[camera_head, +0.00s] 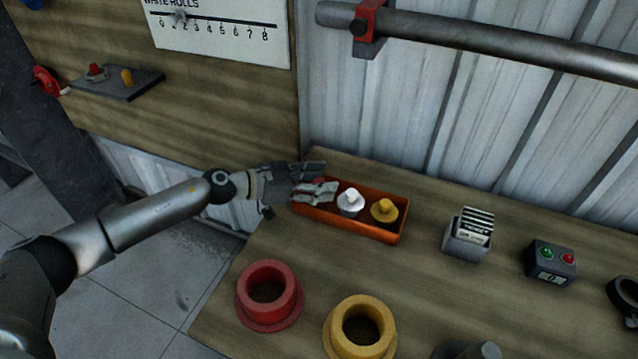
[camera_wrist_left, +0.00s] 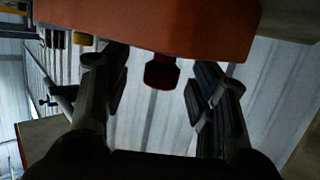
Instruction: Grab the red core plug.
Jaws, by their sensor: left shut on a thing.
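The red core plug (camera_wrist_left: 161,72) shows dark between the two fingers of my left gripper (camera_wrist_left: 155,95) in the left wrist view. In the head view only a bit of its red shows, behind the fingers. My left gripper (camera_head: 318,180) is at the left end of the orange tray (camera_head: 352,224) and is shut on the red plug. A white plug (camera_head: 350,201) and a yellow plug (camera_head: 384,210) stand in the same tray, to the right of the fingers. My right gripper is not in view.
A red flanged ring (camera_head: 269,323) and a yellow one (camera_head: 360,352) stand in front on the wooden table. A grey card holder (camera_head: 466,244) and a button box (camera_head: 551,266) stand right of the tray. A metal bar (camera_head: 480,42) runs along the wall above.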

